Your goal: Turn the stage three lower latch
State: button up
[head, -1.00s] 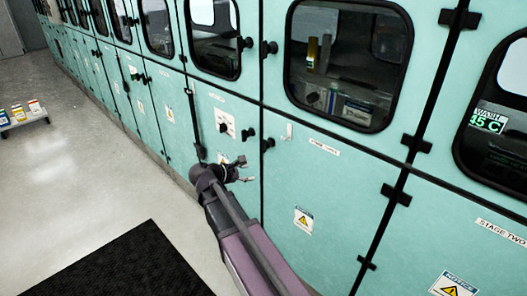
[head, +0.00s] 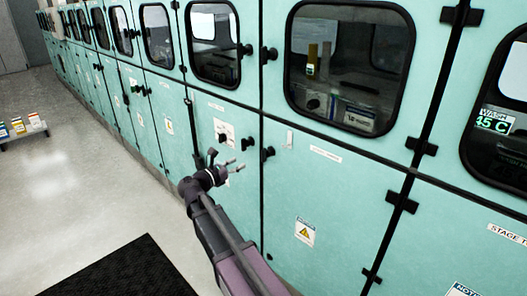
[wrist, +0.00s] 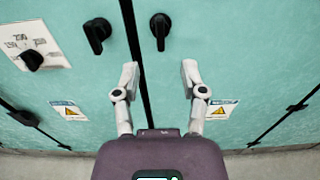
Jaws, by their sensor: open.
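The lower panel right of the seam carries a small blurred label (head: 325,153). A black latch (head: 268,153) sits at that panel's upper left edge, and it also shows in the wrist view (wrist: 160,32), hanging roughly upright. A second black latch (head: 249,142) is just left of the seam, also in the wrist view (wrist: 97,35). My gripper (head: 232,166) is open and empty, left of and slightly below both latches in the head view. In the wrist view my gripper (wrist: 160,74) has the right latch ahead, in line with the gap between its fingers and apart from them.
A dial (head: 222,135) on a white plate is left of the latches. Windowed upper doors (head: 350,65) and black hinges (head: 402,201) line the wall. Warning signs (head: 305,231) are lower down. A dark mat (head: 120,270) and a low trolley (head: 22,132) are on open floor at left.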

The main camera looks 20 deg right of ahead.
aim_at(262, 151)
jog(key=x, duration=1.3)
jog(key=shift+w+d+f, duration=0.1)
jog(key=shift+d, duration=0.25)
grip_shut()
jog(key=shift+a, duration=0.15)
